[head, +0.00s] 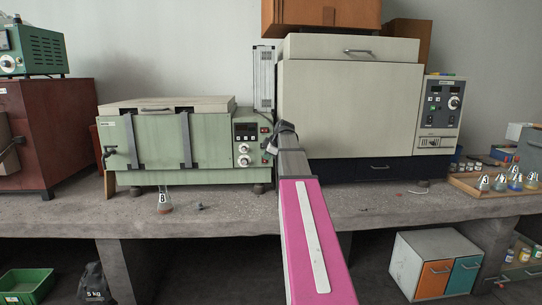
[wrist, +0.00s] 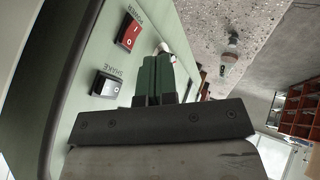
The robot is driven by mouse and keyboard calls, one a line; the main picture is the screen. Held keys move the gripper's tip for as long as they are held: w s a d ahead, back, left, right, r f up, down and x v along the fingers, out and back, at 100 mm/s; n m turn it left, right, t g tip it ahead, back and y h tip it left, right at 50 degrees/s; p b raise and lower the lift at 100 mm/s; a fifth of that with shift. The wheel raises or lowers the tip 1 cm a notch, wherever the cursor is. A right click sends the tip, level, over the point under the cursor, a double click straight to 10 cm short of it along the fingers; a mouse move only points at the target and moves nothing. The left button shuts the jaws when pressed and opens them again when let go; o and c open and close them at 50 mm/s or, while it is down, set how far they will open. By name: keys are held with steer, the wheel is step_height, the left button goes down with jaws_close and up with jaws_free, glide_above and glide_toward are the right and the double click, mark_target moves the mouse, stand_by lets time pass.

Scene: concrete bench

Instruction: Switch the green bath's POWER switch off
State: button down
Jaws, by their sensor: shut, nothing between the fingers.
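The green bath (head: 150,142) stands on the bench at the left, its lid on and its control panel (head: 245,146) at its right end. In the wrist view the red POWER rocker switch (wrist: 130,33), marked I and O, is on the pale green panel. The black SHAKE switch (wrist: 106,84) is beside it. I cannot tell which side of the POWER rocker is pressed in. My gripper (head: 273,147) is at the bath's right edge. In the wrist view its fingers (wrist: 160,55) are shut and empty, beside both switches and apart from the POWER switch.
A large cream oven (head: 350,110) stands just right of my arm. A flask (head: 164,200) stands on the bench front before the bath. A tray (head: 490,190) of flasks and jars is at the far right. The bench top (head: 230,215) before the bath is mostly clear.

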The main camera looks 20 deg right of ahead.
steer(key=s+d+r, duration=0.3)
steer(key=r, duration=0.5)
steer(key=shift+s+r, duration=0.3)
steer(key=shift+r, duration=0.05)
steer(key=s+a+f+m+g, duration=0.1)
steer(key=s+a+f+m, duration=0.2)
steer(key=f, duration=0.6)
steer(key=s+a+f+m+g, duration=0.1)
steer(key=s+a+f, duration=0.2)
steer(key=a+f, duration=0.45)
steer(key=s+a+f+m+g, duration=0.2)
steer(key=s+a+f, duration=0.1)
steer(key=f, duration=0.7)
steer(key=s+a+f+m+g+h, duration=0.1)
steer(key=s+a+f+m, duration=0.2)
steer(key=s+f, duration=0.6)
steer(key=s+a+f+m+g+h, duration=0.2)
steer(key=s+a+f+m, duration=0.2)
steer(key=s+a+f, duration=0.3)
steer(key=s+f, duration=0.3)
steer(key=f, duration=0.1)
steer(key=shift+s+a+f, duration=0.2)
steer(key=shift+a+f, duration=0.05)
steer(key=shift+a, duration=0.05)
